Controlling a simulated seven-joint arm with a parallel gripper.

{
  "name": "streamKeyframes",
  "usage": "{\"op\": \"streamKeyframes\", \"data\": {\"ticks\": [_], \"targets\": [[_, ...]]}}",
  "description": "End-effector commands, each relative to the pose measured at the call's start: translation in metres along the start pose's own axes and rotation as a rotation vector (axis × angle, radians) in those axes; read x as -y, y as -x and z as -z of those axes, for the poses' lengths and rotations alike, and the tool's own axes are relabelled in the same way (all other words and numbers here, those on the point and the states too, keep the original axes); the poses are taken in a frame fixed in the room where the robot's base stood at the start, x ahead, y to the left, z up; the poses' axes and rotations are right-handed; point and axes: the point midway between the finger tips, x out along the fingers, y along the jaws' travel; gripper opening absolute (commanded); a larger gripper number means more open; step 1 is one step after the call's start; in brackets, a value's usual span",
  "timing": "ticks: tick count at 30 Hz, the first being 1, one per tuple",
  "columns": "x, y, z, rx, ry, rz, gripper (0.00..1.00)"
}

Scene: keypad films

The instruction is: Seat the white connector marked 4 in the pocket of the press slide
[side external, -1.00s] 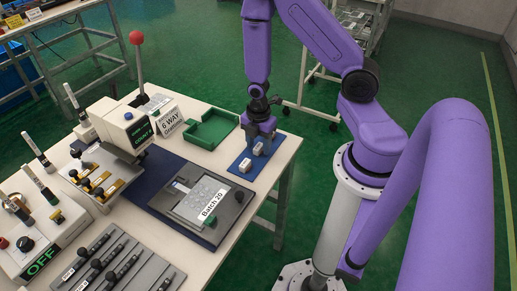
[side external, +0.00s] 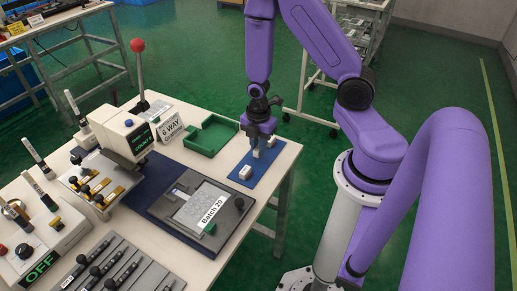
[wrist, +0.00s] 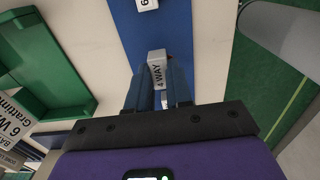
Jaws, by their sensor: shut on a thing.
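My gripper (wrist: 159,92) is shut on a white connector (wrist: 157,64) lettered "4 WAY", which sits between its fingertips in the wrist view. In the side view my gripper (side external: 258,153) is low over the blue mat (side external: 268,170) at the table's right end. I cannot tell whether the held connector touches the mat. A second white connector (side external: 245,173) lies on the mat; in the wrist view it shows a 6 (wrist: 147,4). The press (side external: 130,135), with a red-knobbed lever, stands left. Its slide's pocket cannot be made out.
A green tray (side external: 211,134) and a "6 WAY" sign (side external: 170,128) stand between the press and the mat. A grey plate labelled "Batch 29" (side external: 203,207) lies in front. Control boxes and tools crowd the left side.

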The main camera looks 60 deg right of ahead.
Motion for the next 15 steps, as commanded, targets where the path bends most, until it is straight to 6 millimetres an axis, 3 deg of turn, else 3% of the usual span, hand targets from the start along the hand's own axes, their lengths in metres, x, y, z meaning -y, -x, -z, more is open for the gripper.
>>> {"op": "streamKeyframes", "data": {"ticks": [9, 15], "targets": [[-0.001, 0.046, 0.0, -0.002, 0.001, -0.006, 0.0], [-0.001, 0.067, 0.0, -0.001, 0.001, -0.003, 0.0]]}}
